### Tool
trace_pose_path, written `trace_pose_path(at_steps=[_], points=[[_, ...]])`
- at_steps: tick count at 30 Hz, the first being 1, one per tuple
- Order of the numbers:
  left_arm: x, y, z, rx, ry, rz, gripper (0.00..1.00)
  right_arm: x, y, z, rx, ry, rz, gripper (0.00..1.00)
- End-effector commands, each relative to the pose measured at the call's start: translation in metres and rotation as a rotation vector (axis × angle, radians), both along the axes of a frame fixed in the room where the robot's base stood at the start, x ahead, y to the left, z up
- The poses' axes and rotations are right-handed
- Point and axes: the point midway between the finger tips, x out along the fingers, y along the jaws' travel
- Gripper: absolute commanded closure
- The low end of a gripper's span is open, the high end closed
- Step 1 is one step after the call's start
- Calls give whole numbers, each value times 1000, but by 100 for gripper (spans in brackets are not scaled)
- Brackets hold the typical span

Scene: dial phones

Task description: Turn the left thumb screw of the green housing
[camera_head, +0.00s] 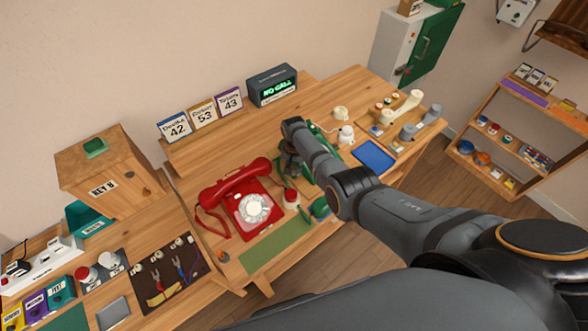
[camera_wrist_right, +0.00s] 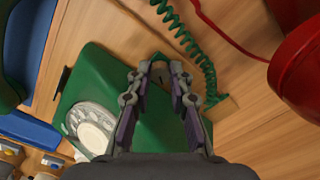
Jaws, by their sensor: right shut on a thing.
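The green housing (camera_wrist_right: 105,75) is a green dial phone body with a pale dial (camera_wrist_right: 90,127), in the right wrist view. In the head view my right arm hides most of it. My right gripper (camera_wrist_right: 160,70) reaches over the housing's edge beside the coiled green cord (camera_wrist_right: 190,40). Its fingers are close together around a small dark part, apparently a thumb screw, mostly hidden between the fingertips. In the head view the right gripper (camera_head: 291,160) is just right of the red phone. My left gripper is not in view.
A red dial phone (camera_head: 228,180) stands close to the left of the right gripper. A blue tray (camera_head: 374,156) lies to the right. A green mat (camera_head: 262,248) lies at the front of the bench. A display box (camera_head: 272,86) stands behind.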

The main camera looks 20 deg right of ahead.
Motion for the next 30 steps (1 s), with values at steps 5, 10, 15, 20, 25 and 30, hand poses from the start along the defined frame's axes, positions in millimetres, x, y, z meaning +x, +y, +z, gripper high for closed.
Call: trace_pose_path(at_steps=[5, 10, 15, 20, 25, 30], points=[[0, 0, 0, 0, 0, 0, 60, 0, 0, 0, 0, -1, 11, 100], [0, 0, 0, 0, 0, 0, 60, 0, 0, 0, 0, -1, 11, 100], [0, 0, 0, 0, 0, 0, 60, 0, 0, 0, 0, -1, 10, 75], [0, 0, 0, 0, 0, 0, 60, 0, 0, 0, -1, -1, 10, 70], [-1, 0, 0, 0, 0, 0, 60, 0, 0, 0, 0, 0, 5, 70], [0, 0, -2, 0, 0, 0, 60, 0, 0, -1, 0, 0, -121, 70]])
